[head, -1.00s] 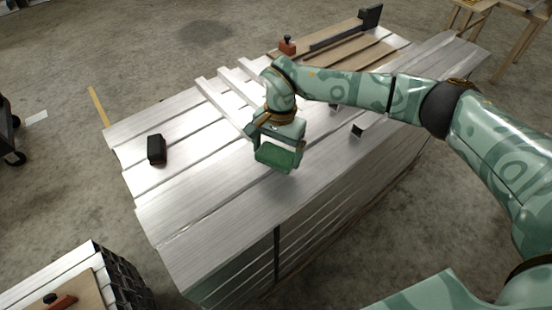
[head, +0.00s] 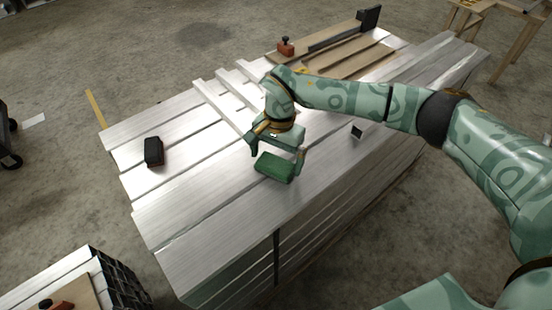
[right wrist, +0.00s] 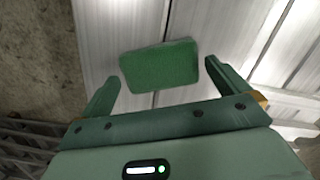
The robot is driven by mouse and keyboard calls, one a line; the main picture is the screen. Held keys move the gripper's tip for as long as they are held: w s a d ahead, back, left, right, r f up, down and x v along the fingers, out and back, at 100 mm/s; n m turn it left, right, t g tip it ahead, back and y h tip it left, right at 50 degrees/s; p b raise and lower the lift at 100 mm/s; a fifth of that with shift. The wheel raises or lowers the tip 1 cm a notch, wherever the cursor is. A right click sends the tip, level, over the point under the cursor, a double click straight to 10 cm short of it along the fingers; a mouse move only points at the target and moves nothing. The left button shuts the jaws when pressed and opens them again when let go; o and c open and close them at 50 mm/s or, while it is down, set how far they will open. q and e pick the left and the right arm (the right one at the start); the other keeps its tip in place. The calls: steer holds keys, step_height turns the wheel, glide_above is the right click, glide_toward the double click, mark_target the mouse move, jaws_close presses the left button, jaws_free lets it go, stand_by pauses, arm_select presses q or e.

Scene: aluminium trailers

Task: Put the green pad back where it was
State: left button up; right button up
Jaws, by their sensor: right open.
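The green pad (head: 276,167) lies on the aluminium planks near the front edge of the stack. It also shows in the right wrist view (right wrist: 160,66), just beyond the fingertips. My right gripper (head: 276,150) is open, and its two fingers (right wrist: 158,72) stand apart on either side of the pad's near edge without visibly touching it. My left gripper is not in view.
A dark block with a reddish underside (head: 154,151) lies on the planks at left. Raised aluminium bars (head: 222,98) lie behind my gripper. Wooden boards (head: 345,62) and a red-handled tool (head: 286,46) are at the back.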

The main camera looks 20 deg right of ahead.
mark_target(278, 160)
step_height(278, 160, up, 11)
steer(key=p, duration=0.2)
steer(key=shift+w+d+p, duration=0.35)
steer(key=shift+w+d, duration=0.05)
steer(key=shift+d, duration=0.05)
steer(key=shift+f, duration=0.15)
